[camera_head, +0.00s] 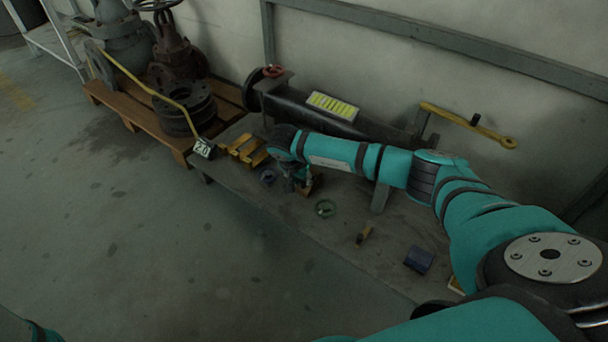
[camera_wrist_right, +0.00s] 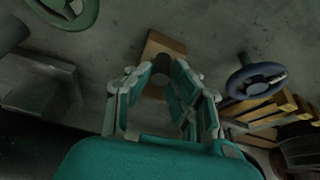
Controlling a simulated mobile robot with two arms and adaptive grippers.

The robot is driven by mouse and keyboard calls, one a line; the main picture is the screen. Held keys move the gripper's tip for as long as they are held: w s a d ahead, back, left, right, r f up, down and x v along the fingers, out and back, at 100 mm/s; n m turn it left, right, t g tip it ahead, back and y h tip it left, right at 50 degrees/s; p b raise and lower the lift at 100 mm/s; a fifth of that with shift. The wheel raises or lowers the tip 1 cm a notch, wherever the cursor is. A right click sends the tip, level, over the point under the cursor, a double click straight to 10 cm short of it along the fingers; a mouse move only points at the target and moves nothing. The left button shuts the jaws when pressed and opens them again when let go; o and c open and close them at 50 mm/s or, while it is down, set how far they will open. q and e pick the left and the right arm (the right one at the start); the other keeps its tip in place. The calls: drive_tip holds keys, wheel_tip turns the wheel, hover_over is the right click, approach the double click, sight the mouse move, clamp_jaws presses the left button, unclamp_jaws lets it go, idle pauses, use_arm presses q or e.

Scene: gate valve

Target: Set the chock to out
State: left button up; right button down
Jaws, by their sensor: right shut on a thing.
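The chock looks like a brown wooden block (camera_wrist_right: 165,42) in the right wrist view, at the ends of my right gripper's fingers. Its brown side (camera_head: 309,186) shows partly beside the gripper in the head view, low over or on the bench. My right gripper (camera_head: 292,182) is shut on the block; it also shows in the right wrist view (camera_wrist_right: 158,82), a finger on each side. The fingers and arm hide part of the block, and I cannot tell whether it touches the bench. My left gripper is out of view.
A blue handwheel (camera_head: 267,177) and a green handwheel (camera_head: 325,208) lie near the gripper on the grey bench (camera_head: 300,225). Yellow wooden pieces (camera_head: 241,147) lie left of it. A dark pipe (camera_head: 345,127) runs behind my arm. A small wooden piece (camera_head: 364,235) and blue box (camera_head: 418,260) lie right.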

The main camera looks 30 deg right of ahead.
drive_tip(key=c, duration=1.2)
unclamp_jaws()
drive_tip(key=shift+s+a, duration=0.1)
drive_tip(key=shift+a, duration=0.2)
drive_tip(key=shift+c, duration=0.2)
drive_tip(key=shift+o, duration=0.2)
drive_tip(key=shift+d, duration=0.1)
drive_tip(key=v, duration=1.2)
